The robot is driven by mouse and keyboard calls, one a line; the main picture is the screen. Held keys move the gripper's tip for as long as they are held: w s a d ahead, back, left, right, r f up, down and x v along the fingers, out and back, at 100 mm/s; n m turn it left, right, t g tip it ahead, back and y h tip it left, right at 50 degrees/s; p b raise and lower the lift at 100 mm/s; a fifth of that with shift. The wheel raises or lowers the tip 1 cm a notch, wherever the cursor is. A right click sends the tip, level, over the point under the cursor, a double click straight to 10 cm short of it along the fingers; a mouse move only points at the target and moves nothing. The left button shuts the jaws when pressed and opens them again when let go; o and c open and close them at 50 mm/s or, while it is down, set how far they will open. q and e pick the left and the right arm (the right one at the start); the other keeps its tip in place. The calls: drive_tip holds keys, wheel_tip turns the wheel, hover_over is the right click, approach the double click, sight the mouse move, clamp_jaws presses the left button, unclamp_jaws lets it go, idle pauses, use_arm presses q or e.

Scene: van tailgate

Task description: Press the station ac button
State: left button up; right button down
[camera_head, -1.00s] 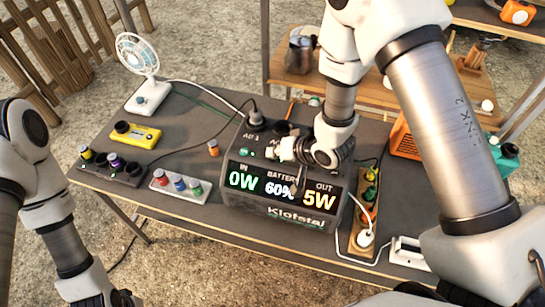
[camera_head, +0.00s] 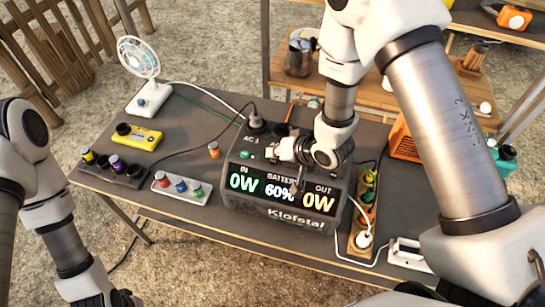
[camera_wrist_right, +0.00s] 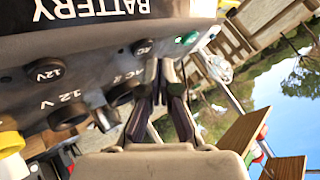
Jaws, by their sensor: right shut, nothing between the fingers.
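The power station (camera_head: 335,215) is a dark box on the table, marked Klofstal. Its screen reads IN 0W, battery 60%, OUT 0W. My right gripper (camera_head: 280,150) is over its top panel, behind the screen. In the right wrist view, the shut, empty fingers (camera_wrist_right: 163,68) are close to a dark round button (camera_wrist_right: 143,47) labelled AC. I cannot tell whether they touch it. A green-lit button (camera_wrist_right: 190,38) is beside it. The 12V buttons (camera_wrist_right: 45,71) are farther left. My left arm shows at the left edge of the head view, with its fingers out of sight.
A fan (camera_head: 141,65), a yellow device (camera_head: 138,134), a socket strip (camera_head: 122,170) and a tray of coloured knobs (camera_head: 180,187) are left of the station. A power strip (camera_head: 360,222) and orange box (camera_head: 404,140) are right. Cables cross the table.

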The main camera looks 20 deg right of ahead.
sight(275, 162)
wheel_tip(275, 162, up, 6)
drive_tip(key=p, duration=0.5)
drive_tip(key=shift+f, duration=0.1)
drive_tip(key=shift+f, duration=0.1)
idle(1.3)
